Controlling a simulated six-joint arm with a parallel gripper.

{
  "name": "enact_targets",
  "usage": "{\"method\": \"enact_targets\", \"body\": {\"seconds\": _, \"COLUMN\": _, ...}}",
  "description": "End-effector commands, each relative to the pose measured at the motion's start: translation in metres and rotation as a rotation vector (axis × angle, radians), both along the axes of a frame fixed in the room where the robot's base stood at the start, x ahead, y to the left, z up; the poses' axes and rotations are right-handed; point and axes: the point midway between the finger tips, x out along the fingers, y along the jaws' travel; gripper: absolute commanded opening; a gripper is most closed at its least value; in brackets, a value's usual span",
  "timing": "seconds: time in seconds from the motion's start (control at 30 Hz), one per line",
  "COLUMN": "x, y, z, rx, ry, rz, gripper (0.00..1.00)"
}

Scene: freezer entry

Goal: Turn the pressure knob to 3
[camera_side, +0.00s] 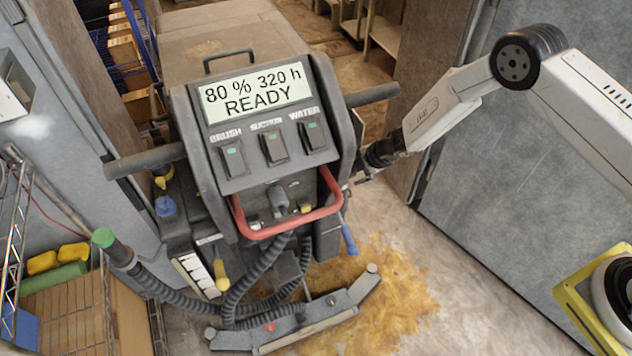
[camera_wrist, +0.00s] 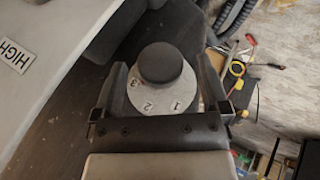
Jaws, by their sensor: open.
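The pressure knob (camera_wrist: 161,63) is a round dark grey cap in the wrist view. It stands on a pale round dial (camera_wrist: 150,103) marked 1, 2 and 3. No pointer mark on the knob can be made out, so its setting cannot be told. My gripper (camera_wrist: 162,68) is open, with one finger on each side of the knob and dial. Gaps show between the knob and both fingers. In the side view my gripper (camera_side: 378,156) is at the right flank of the floor-cleaning machine (camera_side: 262,180); the knob is hidden there.
The machine's display (camera_side: 258,92) reads "80 % 320 h READY". A black handle (camera_side: 374,95) sticks out above my gripper. Hoses (camera_wrist: 232,22) and loose cables and tools lie to the right.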

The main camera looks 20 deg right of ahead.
Motion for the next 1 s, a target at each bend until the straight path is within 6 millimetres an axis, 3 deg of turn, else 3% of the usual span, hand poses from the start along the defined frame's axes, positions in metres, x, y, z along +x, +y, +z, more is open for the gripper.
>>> {"method": "enact_targets", "body": {"seconds": 0.5, "x": -0.023, "y": -0.020, "z": 0.041, "rx": 0.000, "ry": 0.000, "rz": 0.000, "gripper": 0.95}}
{"method": "enact_targets", "body": {"seconds": 1.0, "x": -0.027, "y": -0.023, "z": 0.046, "rx": -0.001, "ry": 0.001, "rz": -0.001, "gripper": 0.95}}
